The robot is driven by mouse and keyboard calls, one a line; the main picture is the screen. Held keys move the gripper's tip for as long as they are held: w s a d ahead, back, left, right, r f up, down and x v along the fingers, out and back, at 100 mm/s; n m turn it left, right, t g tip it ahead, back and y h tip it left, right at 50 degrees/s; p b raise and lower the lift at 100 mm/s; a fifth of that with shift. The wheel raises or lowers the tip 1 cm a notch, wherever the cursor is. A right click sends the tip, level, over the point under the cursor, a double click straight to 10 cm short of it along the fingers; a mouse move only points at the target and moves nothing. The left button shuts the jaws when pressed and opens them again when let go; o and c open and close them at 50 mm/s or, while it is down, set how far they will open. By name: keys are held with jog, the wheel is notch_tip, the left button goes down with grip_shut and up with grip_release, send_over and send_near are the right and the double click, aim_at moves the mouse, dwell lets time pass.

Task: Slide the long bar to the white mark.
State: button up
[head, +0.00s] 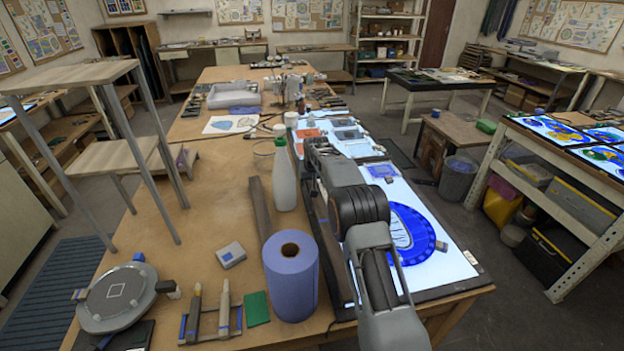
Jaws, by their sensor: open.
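A long dark grey-brown bar (262,208) lies on the wooden table, left of the white bottle and behind the blue paper roll. My arm reaches forward from the bottom, over the light panel's left edge. My gripper (318,152) is at its far end, right of the bottle and apart from the bar. It is open; its fingertips are small and partly hidden by my arm. I cannot tell which thing is the white mark.
A white bottle (284,175) and a blue paper roll (291,275) stand close to the bar. A lit panel (455,262) with blue glass lies under and right of my arm. A small grey box (230,254) and brushes are at the front left. Bare wood lies left of the bar.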

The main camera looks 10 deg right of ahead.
jog(key=shift+w+f, duration=0.15)
jog(key=shift+f, duration=0.2)
jog(key=shift+c, duration=0.5)
grip_shut()
jog(key=d, duration=0.4)
jog(key=shift+d, duration=0.1)
jog(key=shift+a, duration=0.2)
jog(key=shift+c, duration=0.8)
grip_release()
jog(key=shift+a, duration=0.25)
jog(key=shift+o, duration=1.3)
jog(key=shift+d, duration=0.15)
